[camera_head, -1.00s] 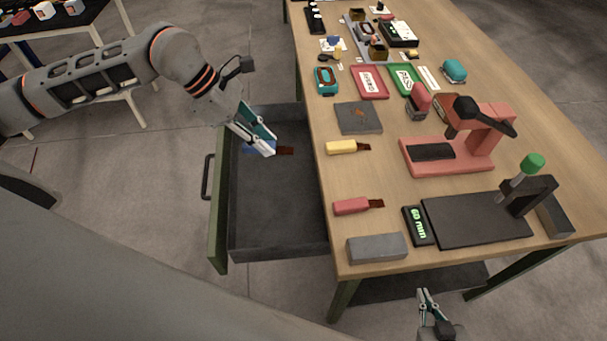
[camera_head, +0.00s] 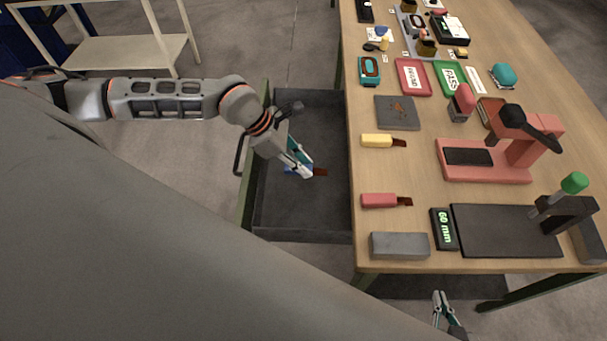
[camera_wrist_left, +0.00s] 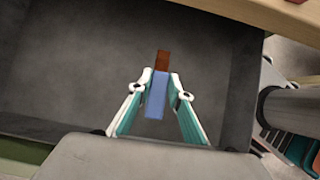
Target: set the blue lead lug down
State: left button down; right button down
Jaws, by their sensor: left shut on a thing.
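The blue lead lug (camera_head: 292,170) has a blue body and a brown, copper-like end (camera_head: 320,172). My left gripper (camera_head: 301,167) is shut on it, above the open dark drawer (camera_head: 275,218). In the left wrist view the lug (camera_wrist_left: 156,95) stands between the two fingertips of my left gripper (camera_wrist_left: 157,92), with its brown end pointing away over the drawer floor. I cannot tell how high it is above that floor. My right gripper (camera_head: 443,300) is low, beside the table's front edge; its fingers look apart and empty.
On the wooden table (camera_head: 372,225) lie a yellow lug (camera_head: 377,141), a red lug (camera_head: 378,200), a grey block (camera_head: 400,245) and a dark square plate (camera_head: 397,113). A red press (camera_head: 490,172) and a black gauge plate (camera_head: 505,230) stand further right. The drawer floor looks otherwise bare.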

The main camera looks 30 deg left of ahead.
aim_at(303, 183)
pick_arm(q)
jog(key=shift+f, duration=2.75)
jog(key=shift+f, duration=0.2)
jog(key=c, duration=1.8)
grip_release()
jog(key=shift+r, duration=0.1)
jog(key=shift+c, duration=0.2)
jog(key=v, duration=1.2)
jog(key=shift+r, duration=0.15)
jog(key=shift+s+d, duration=0.1)
